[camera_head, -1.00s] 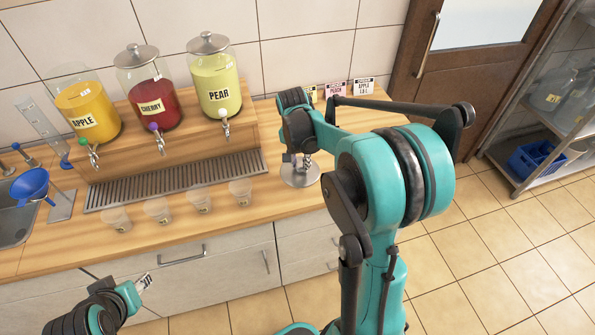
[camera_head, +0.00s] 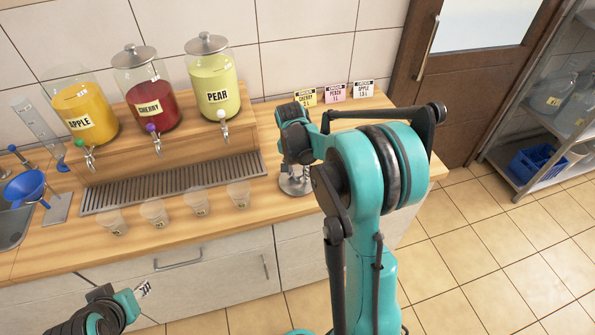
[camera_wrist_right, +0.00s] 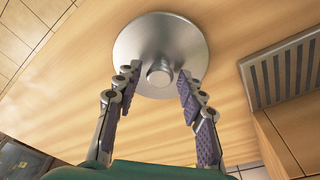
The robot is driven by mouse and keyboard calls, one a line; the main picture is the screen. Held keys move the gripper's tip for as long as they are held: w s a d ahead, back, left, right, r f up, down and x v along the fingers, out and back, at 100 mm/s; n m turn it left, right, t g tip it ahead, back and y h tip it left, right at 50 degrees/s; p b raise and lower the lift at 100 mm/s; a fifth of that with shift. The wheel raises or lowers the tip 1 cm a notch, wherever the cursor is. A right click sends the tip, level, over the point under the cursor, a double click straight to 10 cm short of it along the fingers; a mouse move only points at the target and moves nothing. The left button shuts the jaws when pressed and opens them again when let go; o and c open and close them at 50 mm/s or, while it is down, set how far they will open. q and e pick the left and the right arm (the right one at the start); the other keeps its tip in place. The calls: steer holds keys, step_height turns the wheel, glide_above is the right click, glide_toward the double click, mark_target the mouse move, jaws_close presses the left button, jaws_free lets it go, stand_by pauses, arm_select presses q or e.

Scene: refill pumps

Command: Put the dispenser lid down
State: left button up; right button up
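The silver dispenser lid (camera_head: 294,188) is at the counter's right part, right of the drip grate; it appears to lie flat on the wood. In the right wrist view the round lid (camera_wrist_right: 135,45) shows its knob (camera_wrist_right: 160,73) toward me. My right gripper (camera_head: 298,170) is directly above it. In the wrist view its purple-padded fingers (camera_wrist_right: 158,82) stand apart on either side of the knob, with gaps visible. My left gripper (camera_head: 144,290) is low at the left, in front of the cabinets, away from the lid; its finger opening is too small to judge.
The apple (camera_head: 84,120), cherry (camera_head: 152,105) and pear (camera_head: 217,92) dispensers stand on a wooden riser; cherry and pear wear silver lids. Several clear cups (camera_head: 154,212) line the front. Label cards (camera_head: 335,93) stand behind my right arm. A blue funnel (camera_head: 25,187) is at left.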

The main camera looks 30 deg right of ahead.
mark_target(295, 183)
steer(key=shift+r, duration=0.5)
step_height(295, 183, up, 11)
steer(key=a+p, duration=0.1)
steer(key=p, duration=0.3)
steer(key=s+a+n+t, duration=0.3)
steer(key=s+a+n, duration=0.3)
steer(key=s, duration=0.3)
steer(key=s+a+r+n+t+y, duration=0.1)
steer(key=s+a+n+t, duration=0.2)
steer(key=s+a+n, duration=0.2)
steer(key=s+a, duration=0.3)
steer(key=s, duration=0.1)
steer(key=shift+s+r+n+y, duration=0.15)
steer(key=shift+s+n+y, duration=0.15)
steer(key=shift+s+n, duration=0.1)
steer(key=shift+a, duration=0.1)
